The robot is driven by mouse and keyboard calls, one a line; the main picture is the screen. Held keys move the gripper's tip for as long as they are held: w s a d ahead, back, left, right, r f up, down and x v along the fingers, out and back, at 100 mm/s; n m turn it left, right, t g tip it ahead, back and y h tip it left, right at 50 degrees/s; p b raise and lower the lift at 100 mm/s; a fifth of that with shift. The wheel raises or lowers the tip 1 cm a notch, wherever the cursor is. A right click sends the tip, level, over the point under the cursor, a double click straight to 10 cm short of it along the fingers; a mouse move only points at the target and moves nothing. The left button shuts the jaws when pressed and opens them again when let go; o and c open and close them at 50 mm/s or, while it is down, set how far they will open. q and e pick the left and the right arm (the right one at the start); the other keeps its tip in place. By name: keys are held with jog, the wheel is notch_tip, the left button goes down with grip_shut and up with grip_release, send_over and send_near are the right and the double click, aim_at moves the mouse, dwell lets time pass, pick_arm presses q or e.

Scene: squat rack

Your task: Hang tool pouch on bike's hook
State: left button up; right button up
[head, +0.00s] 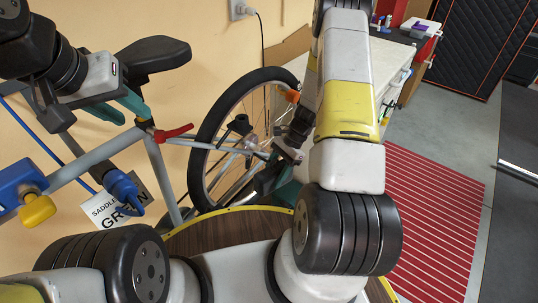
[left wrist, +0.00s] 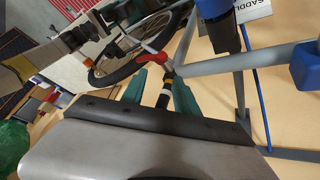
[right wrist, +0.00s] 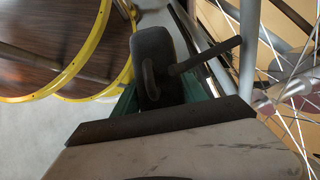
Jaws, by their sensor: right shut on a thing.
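My right gripper (head: 268,177) is shut on a dark, rounded thing with a small loop, which looks like the tool pouch (right wrist: 152,60). It sits between the green fingers, beside the bike's rear wheel (head: 240,130); a thin dark bar (right wrist: 207,55) reaches it from the right, and I cannot tell whether they touch. My left gripper (head: 122,106) has its green fingers apart, near the seat tube's top. In the left wrist view a black post with a yellow band (left wrist: 163,97) shows between them. A dark blue hooked part (head: 123,188) hangs under the frame tube; I cannot tell if it is the bike's hook.
The black saddle (head: 150,55) and red lever (head: 174,132) are close to my left gripper. A blue and yellow clamp (head: 25,192) is at the left. A round wooden top with yellow rim (head: 215,232) lies below. A workbench (head: 395,60) stands behind my right arm.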

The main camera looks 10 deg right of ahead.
aim_at(266, 170)
jog(key=shift+w+a+f, duration=0.1)
jog(key=shift+w+a, duration=0.45)
jog(key=shift+w, duration=0.2)
jog(key=shift+w+a, duration=0.55)
jog(key=shift+w, duration=0.15)
jog(key=shift+w+a+f, duration=0.4)
jog(key=shift+w+f, duration=0.05)
jog(key=shift+w, duration=0.05)
jog(key=o, duration=1.3)
jog(key=shift+o, duration=0.2)
jog(key=shift+w, duration=0.1)
